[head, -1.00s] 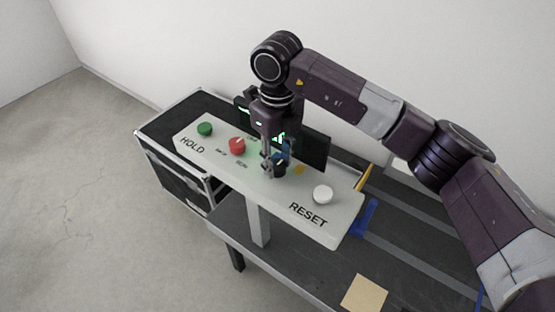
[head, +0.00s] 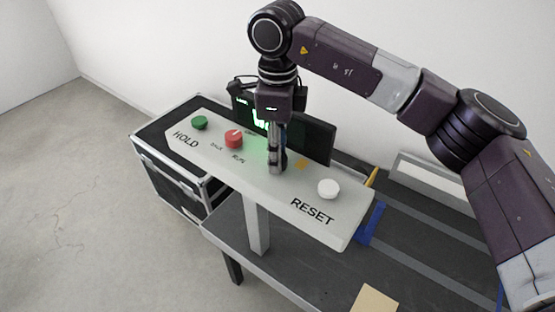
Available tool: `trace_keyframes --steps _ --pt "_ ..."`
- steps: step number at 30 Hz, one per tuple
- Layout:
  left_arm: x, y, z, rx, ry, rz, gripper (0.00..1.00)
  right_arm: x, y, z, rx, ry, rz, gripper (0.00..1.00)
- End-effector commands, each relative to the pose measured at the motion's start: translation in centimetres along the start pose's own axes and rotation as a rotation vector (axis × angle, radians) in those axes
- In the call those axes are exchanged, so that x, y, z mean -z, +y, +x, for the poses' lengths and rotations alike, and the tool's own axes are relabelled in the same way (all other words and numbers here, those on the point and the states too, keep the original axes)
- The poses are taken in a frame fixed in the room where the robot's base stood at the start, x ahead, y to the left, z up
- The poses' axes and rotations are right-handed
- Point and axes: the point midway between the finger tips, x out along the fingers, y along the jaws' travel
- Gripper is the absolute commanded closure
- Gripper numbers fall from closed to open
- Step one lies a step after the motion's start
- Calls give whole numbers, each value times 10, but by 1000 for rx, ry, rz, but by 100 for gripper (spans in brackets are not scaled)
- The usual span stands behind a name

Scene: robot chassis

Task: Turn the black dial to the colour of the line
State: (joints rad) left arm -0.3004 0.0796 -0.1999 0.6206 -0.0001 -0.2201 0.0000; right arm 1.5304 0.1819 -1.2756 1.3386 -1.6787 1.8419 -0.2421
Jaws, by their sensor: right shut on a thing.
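The pale control panel (head: 225,168) stands on a post. It carries a green button (head: 200,122), a red knob (head: 234,139) with a white mark, and a white button (head: 328,188). My right gripper (head: 277,168) points down at the panel between the red knob and the white button. It is shut on the black dial, which its fingers mostly hide. A dark screen (head: 312,141) behind the panel shows bright green shapes, partly covered by the gripper. My left gripper is out of view.
A black case (head: 160,165) with metal edges stands at the left under the panel. A dark table (head: 300,258) with grey stripes holds a tan square (head: 375,299) and a blue bracket (head: 368,222). The floor (head: 75,180) at the left is clear.

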Motion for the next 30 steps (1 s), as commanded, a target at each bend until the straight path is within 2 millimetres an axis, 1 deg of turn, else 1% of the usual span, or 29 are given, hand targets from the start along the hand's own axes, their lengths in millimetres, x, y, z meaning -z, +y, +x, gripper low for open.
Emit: trace_keyframes --steps 1,9,25,26,30 --pt "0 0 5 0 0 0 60 0 -1 1 4 -2 -24 94" --pt "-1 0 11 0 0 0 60 0 -1 -1 2 -3 -126 94" --pt "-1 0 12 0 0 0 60 0 -1 -2 4 -3 -153 94" --pt "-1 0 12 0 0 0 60 0 -1 -2 4 -3 -152 69" --pt "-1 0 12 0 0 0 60 0 -1 -2 3 -3 -152 53"
